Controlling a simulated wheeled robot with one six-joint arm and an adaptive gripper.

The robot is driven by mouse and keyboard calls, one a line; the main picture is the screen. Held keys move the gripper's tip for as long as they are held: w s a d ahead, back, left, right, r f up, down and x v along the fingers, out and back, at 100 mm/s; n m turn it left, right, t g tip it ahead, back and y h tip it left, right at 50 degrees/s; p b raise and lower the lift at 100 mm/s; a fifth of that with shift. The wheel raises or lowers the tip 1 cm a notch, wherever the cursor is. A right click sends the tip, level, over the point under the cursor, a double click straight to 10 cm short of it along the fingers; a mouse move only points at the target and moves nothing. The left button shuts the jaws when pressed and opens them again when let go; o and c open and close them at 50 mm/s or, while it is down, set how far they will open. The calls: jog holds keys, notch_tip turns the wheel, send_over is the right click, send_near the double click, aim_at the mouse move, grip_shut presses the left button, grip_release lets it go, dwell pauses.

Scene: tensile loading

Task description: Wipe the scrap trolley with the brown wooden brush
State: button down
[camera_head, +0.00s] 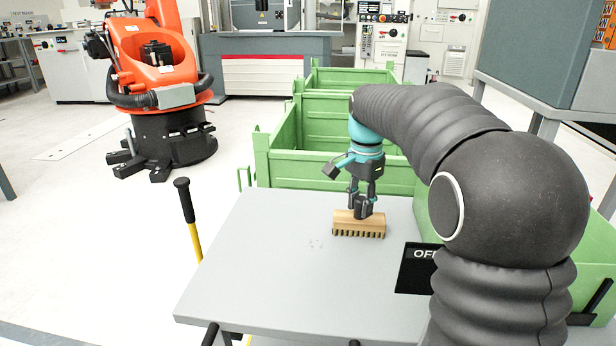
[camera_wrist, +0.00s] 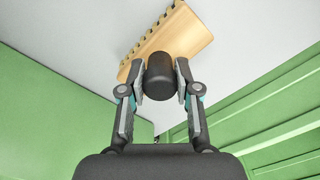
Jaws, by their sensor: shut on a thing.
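The brown wooden brush (camera_head: 358,225) is a light wooden block with dark bristle tufts along its lower edge. It is at the far part of the grey trolley top (camera_head: 270,260), bristles down; I cannot tell whether they touch the surface. My gripper (camera_head: 363,206) is above the brush and shut on its black knob. In the wrist view the black knob sits between both fingers of my gripper (camera_wrist: 160,78), with the wooden block (camera_wrist: 170,40) beyond it.
Green bins (camera_head: 335,168) stand right behind the trolley top. A black sign (camera_head: 416,268) lies at its right side. A yellow post with a black knob (camera_head: 188,215) stands at the left edge. An orange robot arm (camera_head: 160,70) stands farther back left. The trolley's front left is clear.

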jog(key=shift+s+d, duration=0.15)
jog(key=shift+d, duration=0.65)
jog(key=shift+d+r+p, duration=0.2)
jog(key=shift+r+p, duration=0.2)
jog(key=shift+p, duration=0.2)
notch_tip(320, 180, up, 3)
jog(key=shift+a+f+p, duration=0.1)
jog(key=shift+f+p, duration=0.1)
jog(key=shift+p, duration=0.5)
notch_tip(320, 180, up, 5)
jog(key=p, duration=0.4)
jog(key=shift+p, duration=0.4)
jog(key=shift+f, duration=0.1)
